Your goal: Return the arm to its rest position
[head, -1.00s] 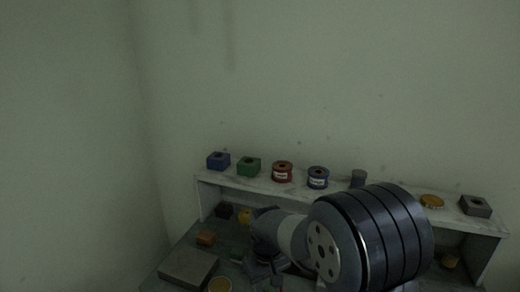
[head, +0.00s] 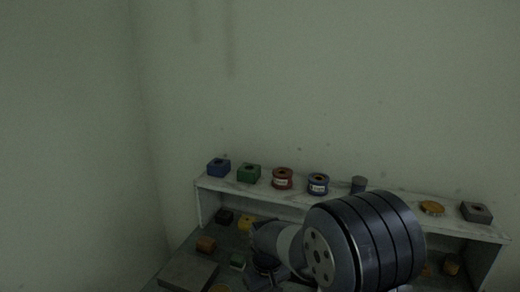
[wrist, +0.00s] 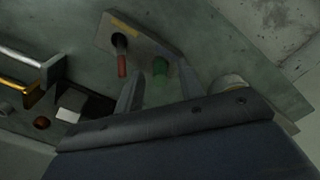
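My arm (head: 365,240) reaches across the lower right of the head view, over the workbench. My gripper (wrist: 160,90) shows in the wrist view as two grey fingers standing apart, with nothing clearly held between them. Beyond the fingers is a grey plate (wrist: 140,42) with a red peg-like part (wrist: 121,62) and a green part (wrist: 160,68). The green part appears in line with the gap, but I see no contact. In the head view the fingertips are hidden or cut off at the bottom edge.
A white shelf (head: 290,196) along the wall carries a blue block (head: 218,167), a green block (head: 249,173), a red spool (head: 282,178), a blue spool (head: 318,184) and more. An orange block (head: 206,244) and a grey slab (head: 187,273) lie on the bench. Space above the shelf is clear.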

